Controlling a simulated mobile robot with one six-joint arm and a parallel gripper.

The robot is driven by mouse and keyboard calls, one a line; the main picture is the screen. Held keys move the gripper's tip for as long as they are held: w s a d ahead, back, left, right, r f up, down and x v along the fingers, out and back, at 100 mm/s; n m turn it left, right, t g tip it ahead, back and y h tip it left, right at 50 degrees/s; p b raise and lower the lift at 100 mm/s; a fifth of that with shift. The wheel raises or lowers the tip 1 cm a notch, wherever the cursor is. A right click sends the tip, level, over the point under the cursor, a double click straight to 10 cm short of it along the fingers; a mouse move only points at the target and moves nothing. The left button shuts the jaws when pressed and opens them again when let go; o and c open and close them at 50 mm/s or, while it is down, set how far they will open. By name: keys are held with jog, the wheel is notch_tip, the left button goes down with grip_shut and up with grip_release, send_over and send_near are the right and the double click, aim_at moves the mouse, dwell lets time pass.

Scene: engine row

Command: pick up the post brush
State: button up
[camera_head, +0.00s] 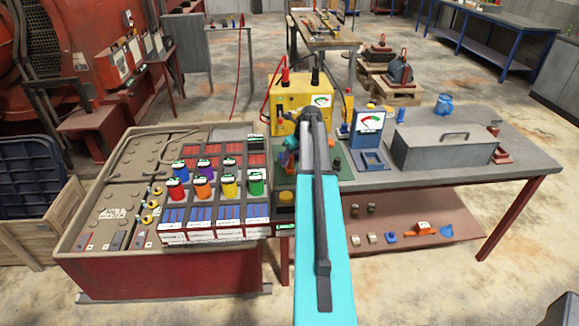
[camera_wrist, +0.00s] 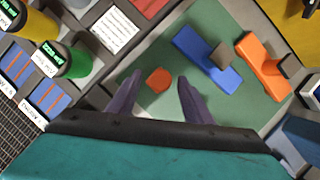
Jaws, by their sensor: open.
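In the wrist view my gripper (camera_wrist: 159,76) is open, with its two dark fingers pointing down over a green mat (camera_wrist: 262,108). A small round orange-red piece (camera_wrist: 158,79) shows between the fingertips, and nothing is gripped. To its right on the mat lie a blue piece (camera_wrist: 203,58) with a grey-brown block on it and an orange piece (camera_wrist: 262,68) with a dark part. I cannot tell for sure which of these is the post brush. In the head view my arm hides most of this spot and the fingers.
Green (camera_wrist: 70,60) and yellow (camera_wrist: 38,22) cups stand left of the mat in the wrist view. In the head view, a yellow meter box (camera_head: 290,92) stands behind the mat. A blue meter (camera_head: 367,128) and a grey toolbox (camera_head: 445,146) stand to the right.

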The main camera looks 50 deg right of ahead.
jog(key=shift+x, duration=1.15)
jog(key=c, duration=1.2)
jog(key=shift+o, duration=0.2)
jog(key=shift+r, duration=0.1)
jog(key=shift+r+b, duration=1.4)
jog(key=shift+r, duration=3.5)
